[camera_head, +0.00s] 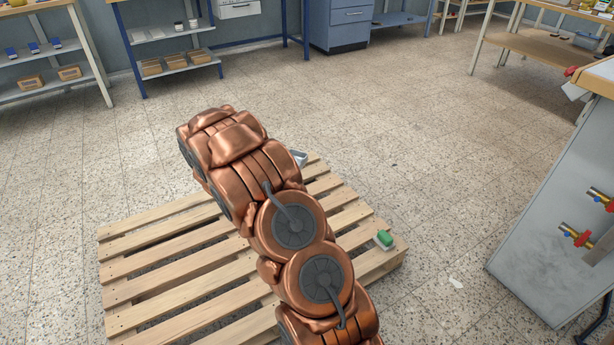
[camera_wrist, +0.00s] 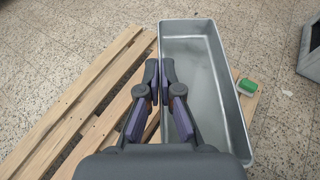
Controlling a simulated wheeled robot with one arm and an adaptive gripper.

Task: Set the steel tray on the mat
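The steel tray (camera_wrist: 201,70) is a long, grey, open box, empty inside, seen in the wrist view. In the head view only a small grey corner of it (camera_head: 299,157) shows past my arm; the rest is hidden. My gripper (camera_wrist: 159,72) is at the tray's left long wall in the wrist view, one finger outside and one inside. The fingers are close together and look shut on that wall. I cannot tell whether the tray rests on the wooden pallet (camera_head: 170,251) or hangs just above it. I see no clear mat in either view.
A green block on a pale base (camera_head: 384,238) sits at the pallet's right edge; it also shows right of the tray in the wrist view (camera_wrist: 247,87). A grey cabinet with taps (camera_head: 550,220) stands at the right. Shelves and benches line the back. The speckled floor between is clear.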

